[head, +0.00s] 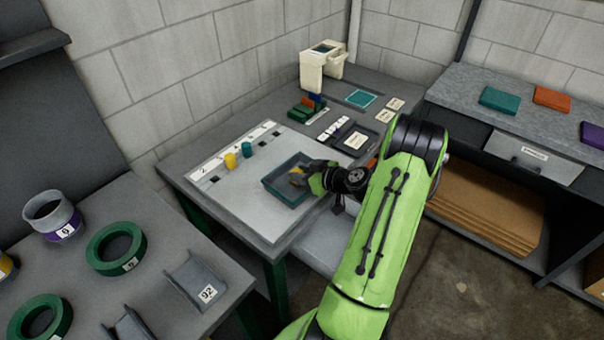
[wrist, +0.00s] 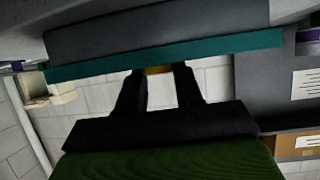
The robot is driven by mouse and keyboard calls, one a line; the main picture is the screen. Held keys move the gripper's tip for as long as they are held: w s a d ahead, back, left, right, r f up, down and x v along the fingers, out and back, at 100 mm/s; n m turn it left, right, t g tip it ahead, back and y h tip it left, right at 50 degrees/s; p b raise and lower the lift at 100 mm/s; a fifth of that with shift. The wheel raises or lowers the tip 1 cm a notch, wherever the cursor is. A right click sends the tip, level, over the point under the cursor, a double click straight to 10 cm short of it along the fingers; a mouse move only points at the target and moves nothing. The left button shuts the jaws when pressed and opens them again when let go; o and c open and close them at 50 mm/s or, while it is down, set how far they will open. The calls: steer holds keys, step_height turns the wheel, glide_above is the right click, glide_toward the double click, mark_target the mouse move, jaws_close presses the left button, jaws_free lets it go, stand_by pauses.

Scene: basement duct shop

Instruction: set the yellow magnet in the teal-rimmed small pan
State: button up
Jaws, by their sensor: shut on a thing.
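The teal-rimmed small pan (head: 277,195) sits on the pale board on the workbench in the head view. My gripper (head: 297,178) reaches in over the pan from the right. It is shut on a yellow magnet (head: 297,169), of which only a small part shows. In the wrist view the pan's teal rim (wrist: 100,66) runs across the frame. The fingertips of my gripper (wrist: 160,72) meet this rim in the picture, with a sliver of the yellow magnet (wrist: 158,70) between them. The magnet's lower part is hidden, so I cannot tell whether it touches the pan's floor.
The board's front left (head: 235,205) is clear.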

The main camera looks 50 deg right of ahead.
steer(key=shift+a+f, duration=0.1)
steer(key=o, duration=1)
steer(key=shift+o, duration=0.2)
